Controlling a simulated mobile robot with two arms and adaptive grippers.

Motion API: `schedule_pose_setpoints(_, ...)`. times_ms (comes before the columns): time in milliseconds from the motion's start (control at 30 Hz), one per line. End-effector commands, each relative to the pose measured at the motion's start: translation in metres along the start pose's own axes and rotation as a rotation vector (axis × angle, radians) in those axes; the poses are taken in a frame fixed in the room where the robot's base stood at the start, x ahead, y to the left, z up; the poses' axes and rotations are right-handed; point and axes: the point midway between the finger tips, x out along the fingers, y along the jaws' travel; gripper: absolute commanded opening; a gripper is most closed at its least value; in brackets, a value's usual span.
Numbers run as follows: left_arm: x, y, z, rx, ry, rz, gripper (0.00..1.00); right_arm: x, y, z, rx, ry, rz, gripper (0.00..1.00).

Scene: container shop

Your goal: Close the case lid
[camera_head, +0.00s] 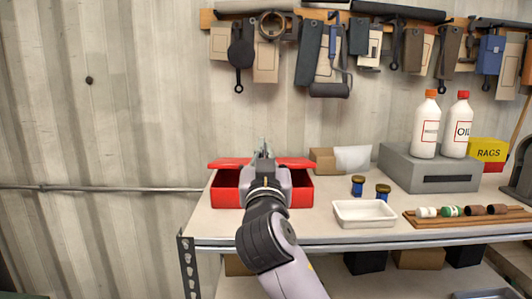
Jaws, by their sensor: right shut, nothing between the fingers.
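A red case (303,190) stands near the left end of the workbench. Its red lid (228,163) is at the back and looks tilted, not flat down on the box; the dark inside shows on both sides of my arm. My right gripper (263,146) is shut and empty, above the rear of the case at the lid. My wrist hides the middle of the case and lid, so I cannot tell whether the fingers touch the lid. My left gripper is not in view.
A white tray (364,222), two small blue jars (358,187), a wooden rack (470,221) and a grey box (434,179) with two bottles stand to the right. A cardboard box (322,160) is just behind the case. Tools hang on the wall above. The bench ends just left of the case.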

Motion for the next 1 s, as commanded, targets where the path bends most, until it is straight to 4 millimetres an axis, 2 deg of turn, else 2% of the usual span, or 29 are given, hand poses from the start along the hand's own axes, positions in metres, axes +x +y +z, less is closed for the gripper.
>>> schedule_pose_setpoints(33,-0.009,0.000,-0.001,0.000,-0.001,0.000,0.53,0.013,0.001,-0.004,-0.005,-0.001,0.002,0.00)
schedule_pose_setpoints(233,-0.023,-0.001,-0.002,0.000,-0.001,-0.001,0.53,0.050,0.001,-0.004,-0.004,0.000,0.002,0.00)
schedule_pose_setpoints(300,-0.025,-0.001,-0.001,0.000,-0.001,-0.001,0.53,0.043,0.001,0.013,-0.006,-0.004,0.001,0.00)
schedule_pose_setpoints(500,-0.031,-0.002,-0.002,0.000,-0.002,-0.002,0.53,0.035,0.001,0.033,-0.003,0.000,0.001,0.00)
schedule_pose_setpoints(1000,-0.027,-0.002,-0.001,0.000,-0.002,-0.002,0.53,0.032,0.001,0.040,-0.001,0.004,0.001,0.00)
